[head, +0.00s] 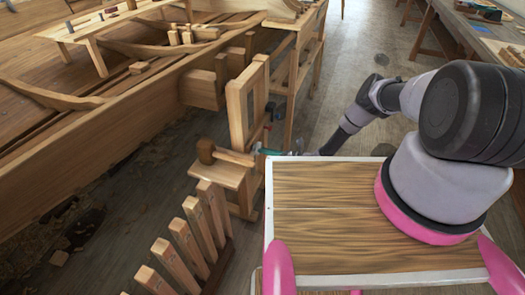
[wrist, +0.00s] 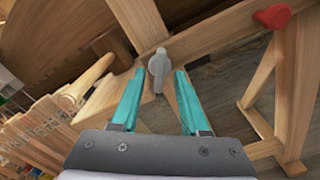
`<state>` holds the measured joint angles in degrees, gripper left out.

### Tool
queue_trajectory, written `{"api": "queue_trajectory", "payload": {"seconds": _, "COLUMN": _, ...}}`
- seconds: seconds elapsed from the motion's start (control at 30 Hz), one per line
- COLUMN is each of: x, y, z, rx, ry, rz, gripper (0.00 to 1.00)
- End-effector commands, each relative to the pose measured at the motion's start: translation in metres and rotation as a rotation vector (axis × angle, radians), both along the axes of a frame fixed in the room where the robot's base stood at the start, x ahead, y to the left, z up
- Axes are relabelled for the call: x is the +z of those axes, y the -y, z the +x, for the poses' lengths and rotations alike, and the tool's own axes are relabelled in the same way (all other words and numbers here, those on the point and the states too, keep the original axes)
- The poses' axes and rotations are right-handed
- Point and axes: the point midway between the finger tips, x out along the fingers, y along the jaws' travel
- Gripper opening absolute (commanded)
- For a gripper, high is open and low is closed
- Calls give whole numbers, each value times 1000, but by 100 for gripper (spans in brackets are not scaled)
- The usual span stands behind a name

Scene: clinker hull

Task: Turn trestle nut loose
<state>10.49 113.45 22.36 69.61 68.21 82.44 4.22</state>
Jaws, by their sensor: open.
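A grey nut with a lever-like wing (wrist: 157,70) sits on the wooden trestle (wrist: 215,40) in the wrist view. My gripper (wrist: 161,82) is open, with one teal finger on each side of the nut. The nut shows between the fingertips, and I cannot tell whether either finger touches it. In the head view my gripper (head: 264,151) is small at the trestle (head: 238,115), left of my pink-trimmed arm. The nut cannot be made out there.
A red knob (wrist: 272,15) is on the trestle to the right. A round-headed wooden tool (head: 207,151) lies on a small stand beside the gripper. A rack of wooden pieces (head: 187,240) stands in front. The planked hull (head: 120,110) is at left; open floor lies behind.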

Motion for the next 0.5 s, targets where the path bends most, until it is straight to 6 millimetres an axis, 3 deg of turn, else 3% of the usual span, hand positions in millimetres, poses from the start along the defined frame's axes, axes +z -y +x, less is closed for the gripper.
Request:
{"api": "queue_trajectory", "payload": {"seconds": 0.3, "x": 0, "y": 61, "z": -21, "rx": -4, "ry": -1, "rz": 1, "gripper": 45}}
{"api": "queue_trajectory", "payload": {"seconds": 0.5, "x": 0, "y": 81, "z": -29, "rx": -2, "ry": 0, "rz": 0, "gripper": 45}}
